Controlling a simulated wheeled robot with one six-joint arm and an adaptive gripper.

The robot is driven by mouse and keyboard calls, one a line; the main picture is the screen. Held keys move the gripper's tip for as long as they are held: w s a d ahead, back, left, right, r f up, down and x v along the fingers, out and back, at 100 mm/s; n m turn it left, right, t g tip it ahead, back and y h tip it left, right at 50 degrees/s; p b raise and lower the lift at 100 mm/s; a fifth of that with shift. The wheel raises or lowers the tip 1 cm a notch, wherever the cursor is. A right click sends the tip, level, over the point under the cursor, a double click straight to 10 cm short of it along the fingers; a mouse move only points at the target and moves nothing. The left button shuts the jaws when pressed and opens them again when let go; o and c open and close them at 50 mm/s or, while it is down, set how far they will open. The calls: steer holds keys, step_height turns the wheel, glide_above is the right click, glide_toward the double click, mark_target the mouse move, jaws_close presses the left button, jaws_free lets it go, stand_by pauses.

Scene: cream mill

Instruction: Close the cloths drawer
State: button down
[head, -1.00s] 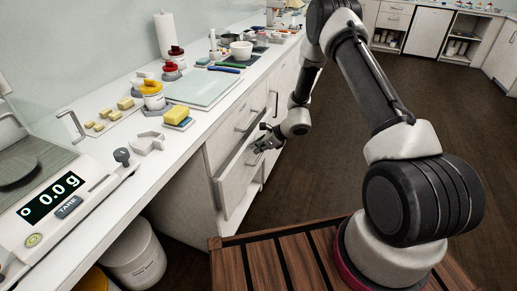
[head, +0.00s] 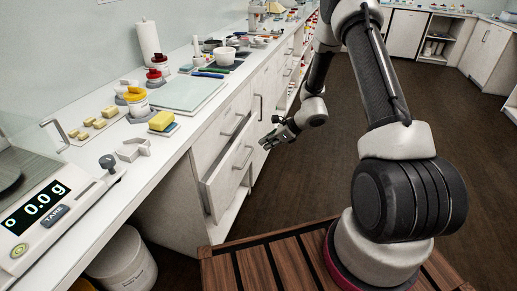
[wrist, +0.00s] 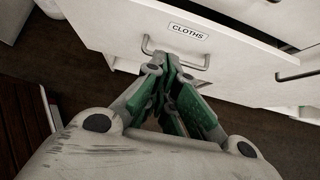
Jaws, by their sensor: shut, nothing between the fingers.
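The cloths drawer (head: 229,180) is the lower drawer under the counter, and it stands partly open, its front out from the cabinet. In the wrist view its white front (wrist: 110,22) carries a "CLOTHS" label (wrist: 188,31) and a bar handle (wrist: 203,66). My gripper (head: 266,143) is shut and empty in front of the drawer, to the right of its handle in the head view. In the wrist view my gripper's fingertips (wrist: 173,72) overlap the handle; in the head view a small gap shows. The drawer's contents are hidden.
A closed drawer (head: 232,128) sits above the open one. The counter (head: 190,130) holds a scale (head: 45,205), a yellow sponge (head: 161,121) and jars. A white bucket (head: 122,262) stands on the floor at lower left. The dark floor to the right is clear.

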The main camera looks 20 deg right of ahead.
mark_target(231, 151)
steer(key=shift+w+a+f, duration=0.65)
steer(key=shift+a+f, duration=0.5)
steer(key=shift+a, duration=0.6)
steer(key=shift+w+a+f, duration=0.6)
steer(key=shift+a+f, duration=0.5)
steer(key=shift+a, duration=0.6)
steer(key=shift+w+a+f, duration=0.65)
steer(key=shift+a+f, duration=0.5)
steer(key=shift+a, duration=0.6)
steer(key=w+a, duration=0.2)
steer(key=a, duration=0.1)
steer(key=shift+a, duration=0.1)
steer(key=shift+w+a+r, duration=0.1)
steer(key=shift+w+a, duration=0.2)
steer(key=shift+w, duration=0.05)
